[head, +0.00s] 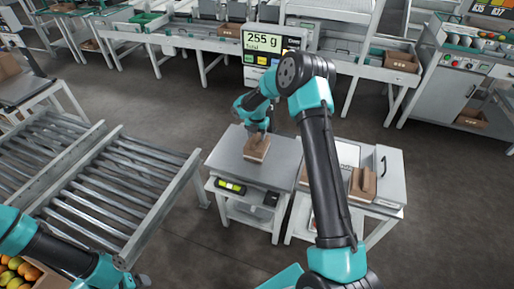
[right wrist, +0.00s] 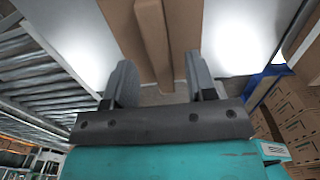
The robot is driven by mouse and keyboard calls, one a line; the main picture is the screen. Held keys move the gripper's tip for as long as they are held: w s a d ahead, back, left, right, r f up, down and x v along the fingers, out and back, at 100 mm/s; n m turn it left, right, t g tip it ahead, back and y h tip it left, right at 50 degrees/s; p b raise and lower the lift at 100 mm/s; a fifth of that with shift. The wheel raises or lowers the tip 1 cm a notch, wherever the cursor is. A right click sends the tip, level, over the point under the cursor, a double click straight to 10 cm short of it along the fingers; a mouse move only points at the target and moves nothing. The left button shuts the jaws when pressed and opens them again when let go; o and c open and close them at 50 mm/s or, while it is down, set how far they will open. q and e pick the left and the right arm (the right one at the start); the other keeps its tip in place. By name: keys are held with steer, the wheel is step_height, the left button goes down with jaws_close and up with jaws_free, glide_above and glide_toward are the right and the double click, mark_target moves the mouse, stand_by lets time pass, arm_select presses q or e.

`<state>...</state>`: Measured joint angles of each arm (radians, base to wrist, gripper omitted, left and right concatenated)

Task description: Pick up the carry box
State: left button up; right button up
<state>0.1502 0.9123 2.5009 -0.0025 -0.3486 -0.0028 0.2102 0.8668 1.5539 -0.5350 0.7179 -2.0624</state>
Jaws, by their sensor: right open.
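The carry box (head: 256,152), a small brown cardboard box, sits on the grey top of the weighing table (head: 228,152) in the head view. My right gripper (head: 258,132) is right above it, pointing down. In the right wrist view the box (right wrist: 186,22) fills the top middle, with a raised brown ridge along it. The open fingers of the right gripper (right wrist: 158,64) stand to either side of this ridge; I cannot tell whether they touch it. My left arm is at the lower left of the head view; its jaws cannot be made out.
A scale display (head: 268,45) reading 255 g stands behind the table. A side table (head: 384,204) at right holds another brown cardboard piece (head: 363,183). A roller conveyor (head: 118,190) lies to the left.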

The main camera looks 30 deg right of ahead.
step_height(320, 180, down, 2)
stand_by(0.5)
jaws_close()
stand_by(0.3)
